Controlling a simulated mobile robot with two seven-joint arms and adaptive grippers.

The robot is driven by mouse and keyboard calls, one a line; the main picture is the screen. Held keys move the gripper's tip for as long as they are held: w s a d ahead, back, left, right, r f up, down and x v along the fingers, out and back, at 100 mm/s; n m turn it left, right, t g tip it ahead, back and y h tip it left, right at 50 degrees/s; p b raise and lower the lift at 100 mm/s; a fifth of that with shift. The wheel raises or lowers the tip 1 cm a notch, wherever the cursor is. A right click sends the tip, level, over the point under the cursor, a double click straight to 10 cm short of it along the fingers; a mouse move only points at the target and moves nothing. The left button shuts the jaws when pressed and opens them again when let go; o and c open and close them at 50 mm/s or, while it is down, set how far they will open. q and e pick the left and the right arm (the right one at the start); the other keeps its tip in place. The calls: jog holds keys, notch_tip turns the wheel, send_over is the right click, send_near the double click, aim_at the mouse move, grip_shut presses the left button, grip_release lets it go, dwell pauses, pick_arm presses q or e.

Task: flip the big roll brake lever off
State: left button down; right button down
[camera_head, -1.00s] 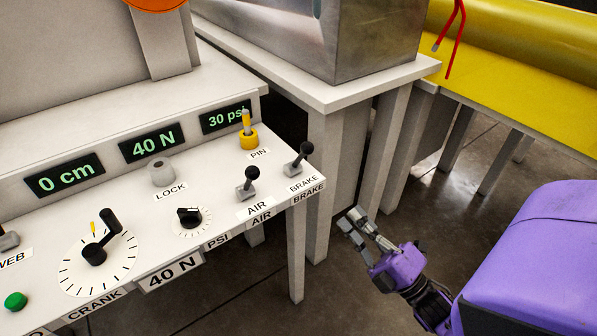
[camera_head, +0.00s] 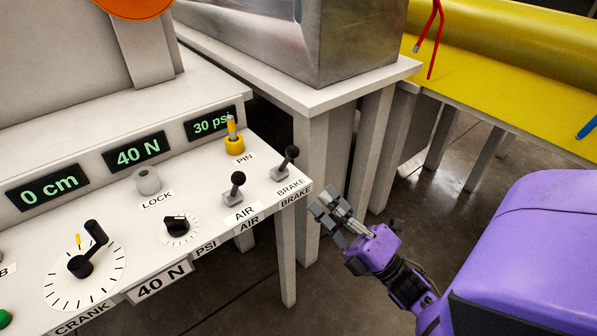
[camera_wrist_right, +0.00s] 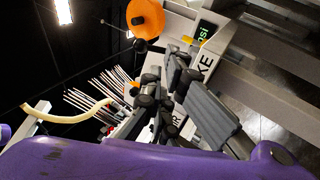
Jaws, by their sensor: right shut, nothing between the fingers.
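The brake lever (camera_head: 286,162) is a black-knobbed lever on a grey base at the right end of the white control panel (camera_head: 212,230). It leans up and to the right, above the BRAKE labels. My right gripper (camera_head: 326,208) is shut and empty, just right of the panel's corner and apart from the lever. In the right wrist view, the gripper fingers (camera_wrist_right: 175,85) cover part of the panel and the BRAKE label (camera_wrist_right: 203,66), and I cannot make out the brake lever clearly. My left gripper is not in view.
The similar air lever (camera_head: 236,188) stands left of the brake lever. A yellow pin (camera_head: 234,144) stands behind them. A white table (camera_head: 300,95) bears a metal tank (camera_head: 350,45) behind. A yellow-covered table (camera_head: 490,95) is at the right. The floor between is open.

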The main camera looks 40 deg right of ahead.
aim_at(286, 161)
jog(key=x, duration=0.8)
jog(key=shift+w+r+b, duration=0.1)
jog(key=shift+w+b, duration=0.15)
jog(key=shift+b, duration=0.1)
